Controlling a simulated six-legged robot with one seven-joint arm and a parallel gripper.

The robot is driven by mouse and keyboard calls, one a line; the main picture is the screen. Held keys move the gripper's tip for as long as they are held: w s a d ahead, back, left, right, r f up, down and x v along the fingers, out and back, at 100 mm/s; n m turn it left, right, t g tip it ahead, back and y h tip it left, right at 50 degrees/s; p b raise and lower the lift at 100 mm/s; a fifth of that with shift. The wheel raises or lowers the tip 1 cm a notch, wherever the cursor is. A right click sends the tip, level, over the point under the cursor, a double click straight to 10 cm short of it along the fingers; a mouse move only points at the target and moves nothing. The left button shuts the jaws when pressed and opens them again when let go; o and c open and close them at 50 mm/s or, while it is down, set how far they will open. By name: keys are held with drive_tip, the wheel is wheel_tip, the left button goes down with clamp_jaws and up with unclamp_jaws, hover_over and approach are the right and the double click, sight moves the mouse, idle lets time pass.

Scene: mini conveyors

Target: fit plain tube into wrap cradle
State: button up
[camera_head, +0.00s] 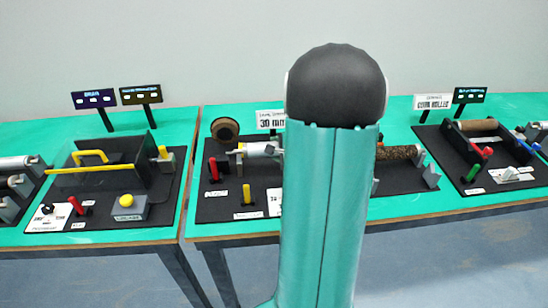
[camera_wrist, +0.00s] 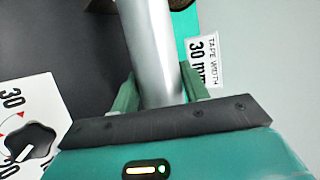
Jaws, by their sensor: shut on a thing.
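My gripper (camera_wrist: 161,88) has its two green fingers on either side of a smooth silver-grey tube (camera_wrist: 150,40) and is shut on it. The tube runs from between the fingers to the top of the wrist view, where its far end is cut off. In the head view my arm hides the gripper and the centre of the middle station. A pale tube-like piece (camera_head: 260,149) shows just left of my arm; I cannot tell if it is the held tube. I cannot make out the wrap cradle for certain.
The middle station's dark board (camera_head: 225,206) carries a brown ring (camera_head: 225,130), a red handle (camera_head: 213,169), a yellow handle (camera_head: 246,194) and a speckled brown roller (camera_head: 400,152). A dial (camera_wrist: 30,138) and a 30 mm tape-width sign (camera_wrist: 205,61) are near my gripper. Other stations stand left and right.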

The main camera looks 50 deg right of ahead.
drive_tip(key=shift+w+d+f, duration=0.2)
drive_tip(key=shift+w+f, duration=0.25)
drive_tip(key=shift+f, duration=0.1)
drive_tip(key=shift+w+d+f, duration=0.15)
drive_tip(key=shift+w+f, duration=0.25)
drive_tip(key=shift+f, duration=0.1)
drive_tip(key=shift+w+f, duration=0.15)
drive_tip(key=shift+f, duration=1.5)
drive_tip(key=shift+f, duration=0.15)
drive_tip(key=o, duration=1)
drive_tip(key=shift+d, duration=0.1)
drive_tip(key=shift+s+r, duration=0.3)
drive_tip(key=shift+r, duration=0.05)
drive_tip(key=v, duration=1.1)
drive_tip(key=shift+s, duration=0.2)
